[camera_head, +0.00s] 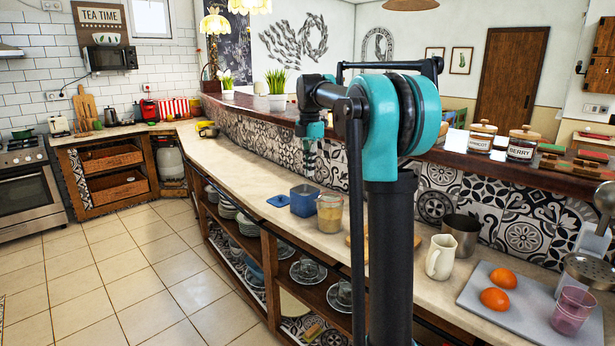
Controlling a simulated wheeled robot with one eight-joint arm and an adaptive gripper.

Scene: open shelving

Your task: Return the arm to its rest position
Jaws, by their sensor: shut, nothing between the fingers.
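My arm, teal and black, rises in the middle of the view and bends over to the left at the top. My gripper (309,170) hangs pointing down at the end of it, over the back part of the counter (235,165). It looks shut, with nothing seen between the fingers. It is small in the picture and stands above a blue container (304,201), apart from it. My arm hides part of the counter and the tiled wall behind.
A jar (329,213) stands beside the blue container. Right of my arm are a cream pitcher (440,257), a metal cup (461,235) and a grey tray (508,312) with two oranges (495,299). Labelled jars (522,144) stand on the raised ledge. The floor (130,260) at left is clear.

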